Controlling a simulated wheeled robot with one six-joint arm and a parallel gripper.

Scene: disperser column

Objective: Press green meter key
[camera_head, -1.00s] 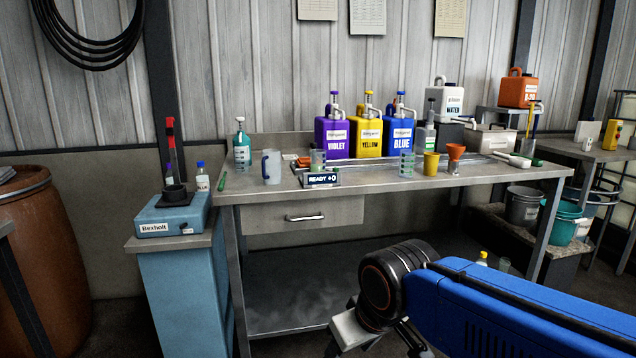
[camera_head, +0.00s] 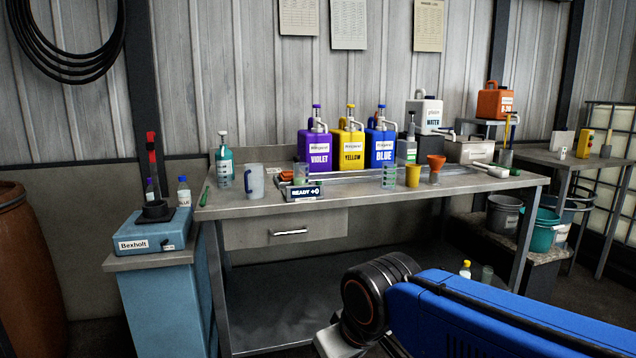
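A small meter with a dark display reading "READY +0" (camera_head: 303,192) stands at the front of the steel workbench (camera_head: 400,197), left of centre. No green key can be made out on it at this size. My arm, blue with a black joint, reaches in from the lower right, in front of the bench. A pale part of it is cut off by the bottom edge. My gripper's fingers are out of the picture, so their opening cannot be seen.
Violet (camera_head: 317,152), yellow (camera_head: 348,147) and blue (camera_head: 380,148) pump jugs stand behind the meter. A clear jug (camera_head: 254,182) stands left of it, a yellow cup (camera_head: 412,176) to the right. A blue Bexholt machine (camera_head: 148,238) stands left of the bench.

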